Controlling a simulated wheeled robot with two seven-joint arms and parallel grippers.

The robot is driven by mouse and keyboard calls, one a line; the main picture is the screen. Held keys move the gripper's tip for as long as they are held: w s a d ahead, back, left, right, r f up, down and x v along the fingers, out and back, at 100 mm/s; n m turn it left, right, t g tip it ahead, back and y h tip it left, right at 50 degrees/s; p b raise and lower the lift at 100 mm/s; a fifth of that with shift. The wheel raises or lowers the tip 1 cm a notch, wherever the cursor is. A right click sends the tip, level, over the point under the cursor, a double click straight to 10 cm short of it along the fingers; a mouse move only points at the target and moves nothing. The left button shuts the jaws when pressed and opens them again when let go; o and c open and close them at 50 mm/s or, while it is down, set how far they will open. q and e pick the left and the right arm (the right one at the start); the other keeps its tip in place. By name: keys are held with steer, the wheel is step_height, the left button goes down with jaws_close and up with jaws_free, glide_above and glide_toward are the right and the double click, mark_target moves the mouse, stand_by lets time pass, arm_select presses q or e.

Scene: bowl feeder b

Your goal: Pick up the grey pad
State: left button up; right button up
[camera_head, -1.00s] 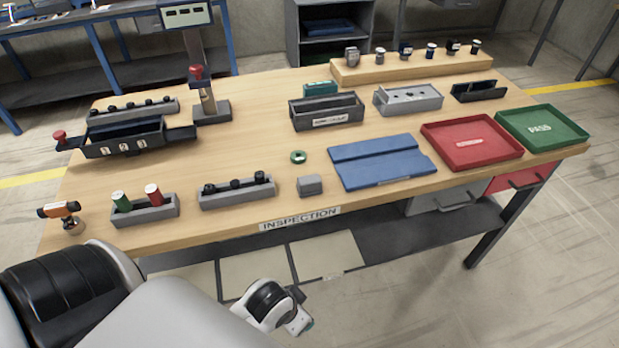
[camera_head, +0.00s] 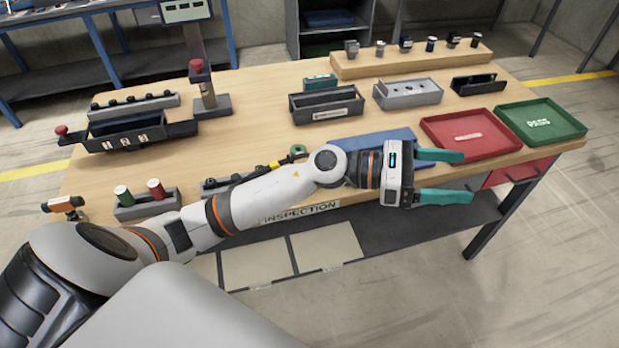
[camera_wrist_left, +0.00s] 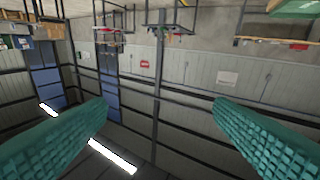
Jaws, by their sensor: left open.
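The grey pad is not visible now. My left arm covers the place near the front edge of the table where a small grey block sat beside the blue mat. My left gripper (camera_head: 466,177) is open and empty, its two teal fingers pointing right, above the front edge of the table and below the red tray in the head view. In the left wrist view its fingers (camera_wrist_left: 160,108) stand wide apart with nothing between them, facing the room's walls. My right gripper is not in view.
A red tray (camera_head: 512,148) and a green tray (camera_head: 575,132) lie at the right. Dark and grey bins (camera_head: 408,93) stand farther back. Bare wood (camera_head: 245,130) shows left of centre.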

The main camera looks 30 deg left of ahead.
arm_select(q)
steer(key=w+a+f+m+g+y, duration=0.2)
steer(key=a+f+m+g+y, duration=0.4)
steer(key=a+f+m+y, duration=0.4)
steer(key=w+a+m+g+y, duration=0.1)
steer(key=a+m+y, duration=0.2)
steer(key=a+y, duration=1.05)
steer(key=a+f+h, duration=0.1)
steer(key=a+f+h+p, duration=0.1)
steer(key=a+f+h, duration=0.1)
steer(key=a+f+h+p, duration=0.1)
steer(key=a+f+h, duration=0.1)
steer(key=shift+w+f, duration=0.1)
steer(key=shift+w, duration=0.15)
step_height(320, 180, down, 5)
steer(key=p, duration=0.2)
steer(key=shift+p, duration=0.3)
steer(key=shift+f, duration=0.25)
steer(key=shift+c, duration=0.6)
